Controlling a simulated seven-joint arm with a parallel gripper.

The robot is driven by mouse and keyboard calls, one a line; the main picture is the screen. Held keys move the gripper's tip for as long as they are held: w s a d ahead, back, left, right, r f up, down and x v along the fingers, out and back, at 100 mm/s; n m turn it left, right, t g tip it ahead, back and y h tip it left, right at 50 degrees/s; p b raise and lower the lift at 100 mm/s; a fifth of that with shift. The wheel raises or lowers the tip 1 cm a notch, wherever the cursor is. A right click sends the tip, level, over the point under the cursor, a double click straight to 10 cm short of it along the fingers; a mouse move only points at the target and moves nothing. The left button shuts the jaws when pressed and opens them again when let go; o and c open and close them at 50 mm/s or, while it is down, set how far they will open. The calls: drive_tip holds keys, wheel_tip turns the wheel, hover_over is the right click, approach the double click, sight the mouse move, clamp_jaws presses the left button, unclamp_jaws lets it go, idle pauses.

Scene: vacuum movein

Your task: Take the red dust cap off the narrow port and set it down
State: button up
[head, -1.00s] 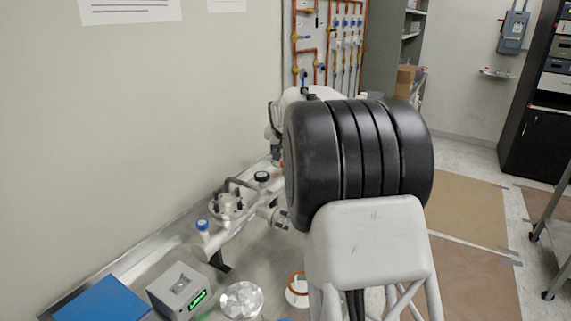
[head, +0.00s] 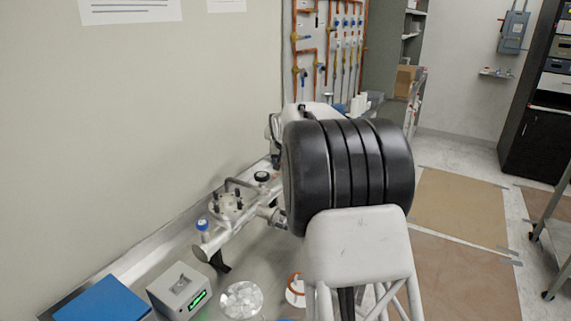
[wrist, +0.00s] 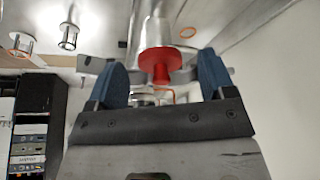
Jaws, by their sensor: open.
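In the wrist view the red dust cap (wrist: 160,62) sits on the end of a metal port tube (wrist: 158,28). My gripper (wrist: 162,75) is open, with one blue finger on each side of the cap. There is a gap between each finger and the cap, and neither appears to touch it. In the head view my black and white arm hides the gripper and the red cap. The metal manifold with its ports (head: 228,232) shows to the left of my arm.
A small box with a green display (head: 181,291), a blue pad (head: 100,300) and a clear dish of white pieces (head: 242,300) lie at the front of the bench. A white and orange ring piece (head: 296,288) is beside my arm. The wall is close behind the manifold.

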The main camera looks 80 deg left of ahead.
drive_tip(key=c, duration=1.1)
drive_tip(key=shift+r, duration=0.15)
drive_tip(key=shift+r, duration=1.5)
drive_tip(key=shift+d+r, duration=0.1)
drive_tip(key=shift+r, duration=0.05)
drive_tip(key=shift+s+d+r, duration=0.25)
drive_tip(key=shift+s+d, duration=0.15)
drive_tip(key=shift+d, duration=2.2)
drive_tip(key=shift+s+d+r, duration=0.2)
drive_tip(key=shift+s+d, duration=0.25)
drive_tip(key=shift+d, duration=2.15)
drive_tip(key=shift+s+d+r, duration=0.25)
drive_tip(key=shift+s+d, duration=0.15)
drive_tip(key=shift+d, duration=2.2)
drive_tip(key=shift+r, duration=0.15)
